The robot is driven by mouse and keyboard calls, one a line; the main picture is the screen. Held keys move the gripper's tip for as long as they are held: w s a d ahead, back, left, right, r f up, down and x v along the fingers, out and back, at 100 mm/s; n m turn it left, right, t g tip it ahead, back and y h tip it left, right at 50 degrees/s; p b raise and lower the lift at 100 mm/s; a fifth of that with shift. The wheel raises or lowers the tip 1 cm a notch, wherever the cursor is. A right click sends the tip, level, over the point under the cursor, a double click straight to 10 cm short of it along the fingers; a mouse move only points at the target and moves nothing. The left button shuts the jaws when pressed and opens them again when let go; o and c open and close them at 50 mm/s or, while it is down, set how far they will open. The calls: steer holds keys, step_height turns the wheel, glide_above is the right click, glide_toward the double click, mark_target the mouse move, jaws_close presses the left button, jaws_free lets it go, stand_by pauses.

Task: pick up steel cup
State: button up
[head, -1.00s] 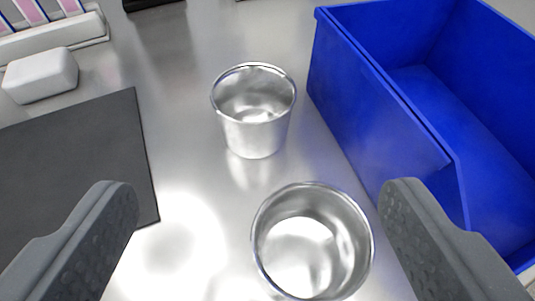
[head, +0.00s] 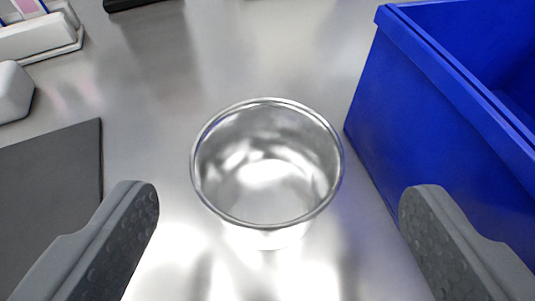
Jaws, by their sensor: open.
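A shiny steel cup (head: 268,215) stands upright and empty on the metal table, in the middle of the head view. Its round open rim faces up toward the camera. My gripper (head: 279,205) is open, with one finger at the lower left and one at the lower right. The cup lies between and a little beyond the two fingertips, with clear gaps on both sides. A second steel cup seen earlier is not in view now.
A blue bin (head: 440,130) stands close to the right of the cup. A dark mat (head: 50,210) lies at the left. A white block (head: 12,92) and a white rack (head: 38,38) are at the upper left. A black object (head: 135,3) is at the top edge.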

mark_target(270, 139)
steer(key=shift+a+b+x, duration=0.2)
steer(key=shift+b+x, duration=0.5)
steer(key=shift+x, duration=1.8)
steer(key=c, duration=1.1)
